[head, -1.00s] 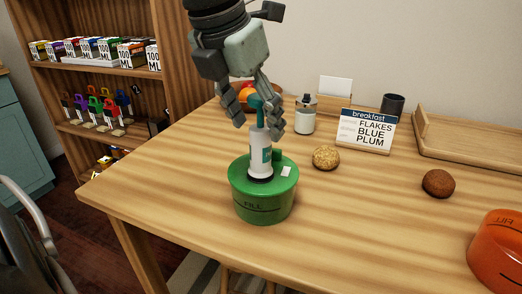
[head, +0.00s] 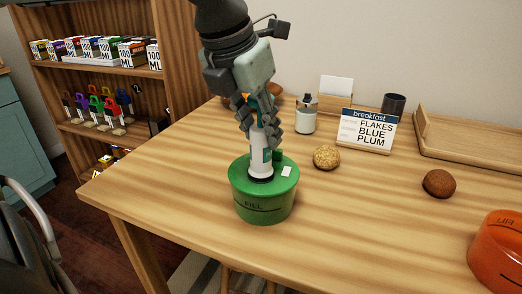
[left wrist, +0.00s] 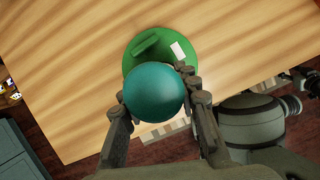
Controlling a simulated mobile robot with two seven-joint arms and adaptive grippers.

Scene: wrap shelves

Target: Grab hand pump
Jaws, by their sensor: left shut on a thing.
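The hand pump (head: 259,160) has a white body with a teal mark and a dark base ring. It stands upright on top of a green round container (head: 263,205) marked FILL, on the wooden table. My left gripper (head: 260,127) is above the container with its fingers shut around the pump's upper part. In the left wrist view, the pump's round teal knob (left wrist: 154,92) sits between the two fingers and hides most of the pump below it. My right gripper is not in view.
An orange container (head: 498,250) is at the right edge. The table's front left is clear.

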